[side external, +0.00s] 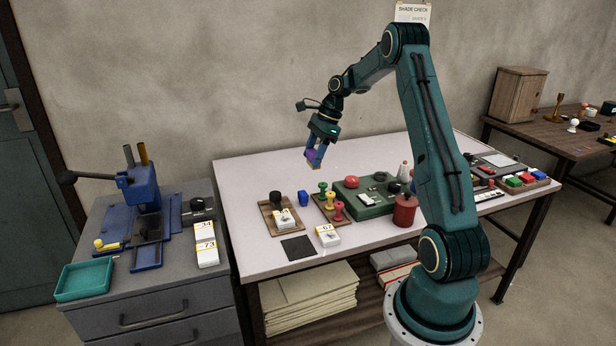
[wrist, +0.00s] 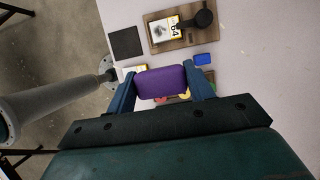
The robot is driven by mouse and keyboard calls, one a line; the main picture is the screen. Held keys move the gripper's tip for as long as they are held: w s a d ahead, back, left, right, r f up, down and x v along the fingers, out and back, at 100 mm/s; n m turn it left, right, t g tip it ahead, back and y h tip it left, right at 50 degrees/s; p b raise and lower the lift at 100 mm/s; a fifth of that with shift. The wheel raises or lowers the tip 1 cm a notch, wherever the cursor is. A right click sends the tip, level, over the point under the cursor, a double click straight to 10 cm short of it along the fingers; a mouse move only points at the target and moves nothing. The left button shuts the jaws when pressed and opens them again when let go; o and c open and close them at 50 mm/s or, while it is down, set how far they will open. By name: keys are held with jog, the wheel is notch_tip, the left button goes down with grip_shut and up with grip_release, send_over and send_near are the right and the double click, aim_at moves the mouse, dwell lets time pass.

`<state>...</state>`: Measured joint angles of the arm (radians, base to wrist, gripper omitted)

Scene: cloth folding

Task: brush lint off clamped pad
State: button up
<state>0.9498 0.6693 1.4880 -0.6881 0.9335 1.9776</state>
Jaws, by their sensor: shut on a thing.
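My gripper (side external: 315,152) is shut on a purple block-like thing (wrist: 162,82) and holds it in the air above the back left of the white table. In the side external view a small tan part shows under the purple thing (side external: 311,155); I cannot tell whether it is bristles. A flat dark square pad (side external: 298,247) lies at the table's front left, and it also shows in the wrist view (wrist: 126,42). A wooden board (side external: 266,208) behind it bears a white-and-yellow block (wrist: 163,29) with a black round-ended piece (wrist: 204,18) against it. I cannot tell which thing is the clamped pad.
A small blue piece (side external: 303,198), red and yellow knobbed pieces (side external: 338,210), a green case (side external: 372,208) and a red canister (side external: 405,211) stand on the table. A blue lever press (side external: 143,190) and a teal tray (side external: 84,281) stand on the grey cabinet at left.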

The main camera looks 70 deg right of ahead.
jog(key=shift+x, duration=9.25)
jog(key=shift+w+a, duration=0.5)
jog(key=shift+w, duration=0.05)
jog(key=shift+w+a, duration=1.3)
jog(key=shift+s+d, duration=2.05)
jog(key=shift+w+a, duration=0.1)
jog(key=shift+a, duration=0.25)
jog(key=shift+w+a, duration=1.9)
jog(key=shift+w, duration=0.05)
jog(key=shift+s+d, duration=2.2)
notch_tip(320, 180, up, 8)
jog(key=shift+w+a, duration=0.1)
jog(key=shift+r, duration=0.1)
